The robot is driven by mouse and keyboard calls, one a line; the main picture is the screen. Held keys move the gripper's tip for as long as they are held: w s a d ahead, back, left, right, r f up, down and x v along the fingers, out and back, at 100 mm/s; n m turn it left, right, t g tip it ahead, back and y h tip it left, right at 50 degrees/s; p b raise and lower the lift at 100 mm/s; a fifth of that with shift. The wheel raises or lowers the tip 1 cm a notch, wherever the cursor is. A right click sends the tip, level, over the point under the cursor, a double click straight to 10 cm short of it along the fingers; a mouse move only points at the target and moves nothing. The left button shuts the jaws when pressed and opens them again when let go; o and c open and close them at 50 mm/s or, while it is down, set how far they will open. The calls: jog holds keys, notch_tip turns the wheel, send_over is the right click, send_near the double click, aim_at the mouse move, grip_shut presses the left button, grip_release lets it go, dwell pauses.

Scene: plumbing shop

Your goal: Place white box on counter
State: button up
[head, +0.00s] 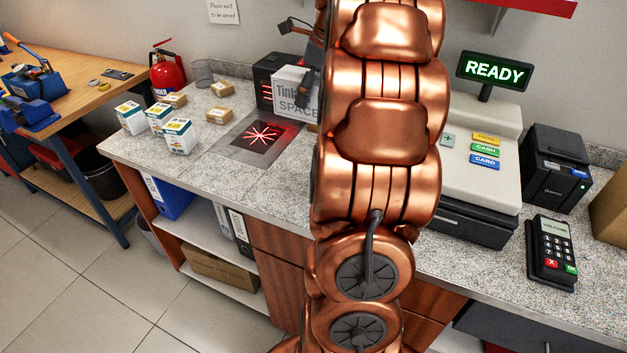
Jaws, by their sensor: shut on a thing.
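A white box (289,88) with grey "Tinker SPACE" lettering is at the back of the counter (228,178), beside a black scanner with red lights. My gripper (308,88) is mostly hidden behind my copper arm. A dark finger shows against the right part of this box, and the gripper is shut on it. I cannot tell whether the box touches the counter. Several smaller white cartons with yellow and green labels (180,137) stand at the counter's left end.
Small brown boxes (219,115) sit near the cartons. The black scanner (267,75) stands behind a red-lit scan plate (262,136). A register (475,150), black printer (556,168) and card terminal (551,252) fill the right. Speckled counter is clear at front left.

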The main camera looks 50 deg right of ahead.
jog(key=shift+w+f+b, duration=0.1)
jog(key=shift+f+b, duration=1.55)
jog(key=shift+f, duration=8.85)
jog(key=shift+f, duration=0.1)
jog(key=o, duration=1.4)
jog(key=shift+d+r, duration=0.1)
jog(key=shift+r, duration=0.4)
jog(key=b+v, duration=0.3)
jog(key=v, duration=0.8)
jog(key=shift+r, duration=0.1)
